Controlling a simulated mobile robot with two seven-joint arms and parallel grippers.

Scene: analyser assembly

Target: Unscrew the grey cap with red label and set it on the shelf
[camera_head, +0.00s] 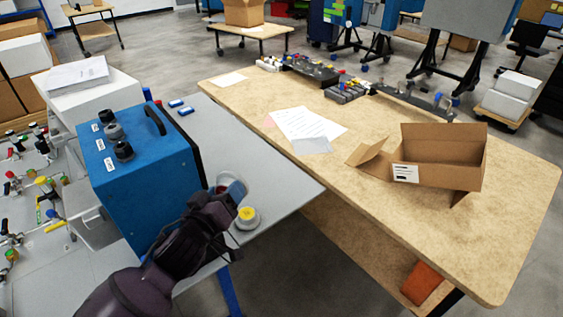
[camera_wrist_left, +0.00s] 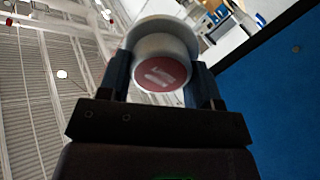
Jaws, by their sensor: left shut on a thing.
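The grey cap with red label (camera_wrist_left: 161,50) is between the two fingers of my left gripper (camera_wrist_left: 162,85) in the left wrist view, its round red label (camera_wrist_left: 162,75) facing the camera. A wider pale rim shows behind it. In the head view my left gripper (camera_head: 233,190) is beside the right side of the blue analyser box (camera_head: 150,185) and mostly hides the cap. I cannot tell whether the cap touches the analyser. The grey shelf (camera_head: 285,188) lies below and to the right. My right gripper is not in view.
A grey cap with a yellow top (camera_head: 247,216) stands on the shelf close to my gripper. Small blue-and-white items (camera_head: 181,107) lie behind the analyser. A wooden table (camera_head: 370,190) with an open cardboard box (camera_head: 440,165) stands right. The shelf's right part is clear.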

